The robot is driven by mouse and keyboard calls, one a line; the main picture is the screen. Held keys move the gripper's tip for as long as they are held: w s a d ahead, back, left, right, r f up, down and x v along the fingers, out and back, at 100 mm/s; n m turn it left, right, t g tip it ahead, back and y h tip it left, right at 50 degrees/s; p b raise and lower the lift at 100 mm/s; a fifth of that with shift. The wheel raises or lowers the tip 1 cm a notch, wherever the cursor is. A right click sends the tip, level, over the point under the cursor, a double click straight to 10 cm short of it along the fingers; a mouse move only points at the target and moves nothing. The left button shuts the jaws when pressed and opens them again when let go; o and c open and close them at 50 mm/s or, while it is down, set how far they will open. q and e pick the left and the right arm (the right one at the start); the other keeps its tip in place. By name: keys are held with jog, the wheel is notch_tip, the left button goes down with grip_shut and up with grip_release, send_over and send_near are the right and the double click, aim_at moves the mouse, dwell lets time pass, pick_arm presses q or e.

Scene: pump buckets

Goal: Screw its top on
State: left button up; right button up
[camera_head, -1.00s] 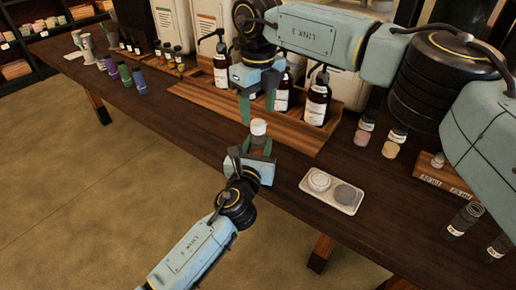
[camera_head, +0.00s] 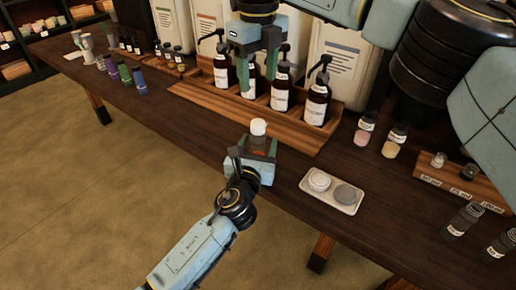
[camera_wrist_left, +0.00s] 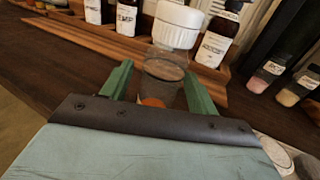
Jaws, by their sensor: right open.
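A small clear jar with orange-brown contents (camera_head: 258,143) stands between the fingers of my left gripper (camera_head: 258,149), which is shut on it near the table's front edge. A white ribbed cap (camera_head: 258,127) sits at the jar's top. In the left wrist view the cap (camera_wrist_left: 177,24) is above the clear jar (camera_wrist_left: 163,80), between the green fingers (camera_wrist_left: 160,92); I cannot tell how tightly it is seated. My right gripper (camera_head: 257,84) is open and empty, pointing down above and behind the cap, in front of the pump bottles.
Several dark pump bottles (camera_head: 281,92) stand in a wooden rack (camera_head: 240,115) behind. A pale tray (camera_head: 327,203) with two round pieces lies to the right. Small jars (camera_head: 363,132) stand farther right.

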pick_arm(q)
jog(key=p+v, duration=0.2)
jog(key=v, duration=1.1)
jog(key=shift+s+p, duration=0.25)
jog(key=shift+p, duration=0.15)
